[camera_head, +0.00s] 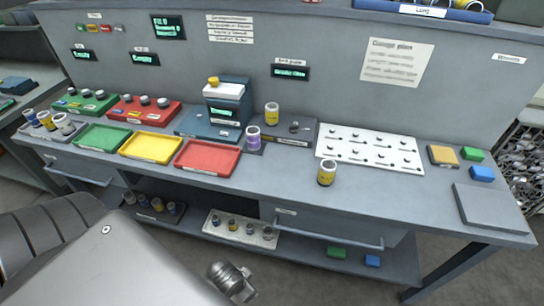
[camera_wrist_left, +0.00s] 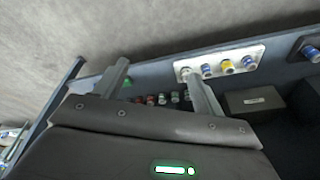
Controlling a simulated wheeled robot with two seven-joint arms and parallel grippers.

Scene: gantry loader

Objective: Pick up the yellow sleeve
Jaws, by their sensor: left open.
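A yellow sleeve (camera_head: 327,173) stands upright on the bench top, in front of the white peg board, in the head view. Another yellow cylinder (camera_head: 272,114) stands on a dark plate further back, beside a purple one (camera_head: 253,138). I cannot tell from looks alone which is the task's sleeve. My left gripper (camera_wrist_left: 156,70) is open, its two fingers spread and nothing seen between them. In the wrist view a small yellow-banded part (camera_wrist_left: 228,67) sits on a white tray beyond the right finger.
The white peg board (camera_head: 370,139) lies behind the front yellow sleeve. Green, yellow and red trays (camera_head: 208,171) line the bench's left. A grey pad (camera_head: 492,208) lies at the right. The lower shelf holds a white tray (camera_head: 268,240) of small parts. The bench front around the sleeve is clear.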

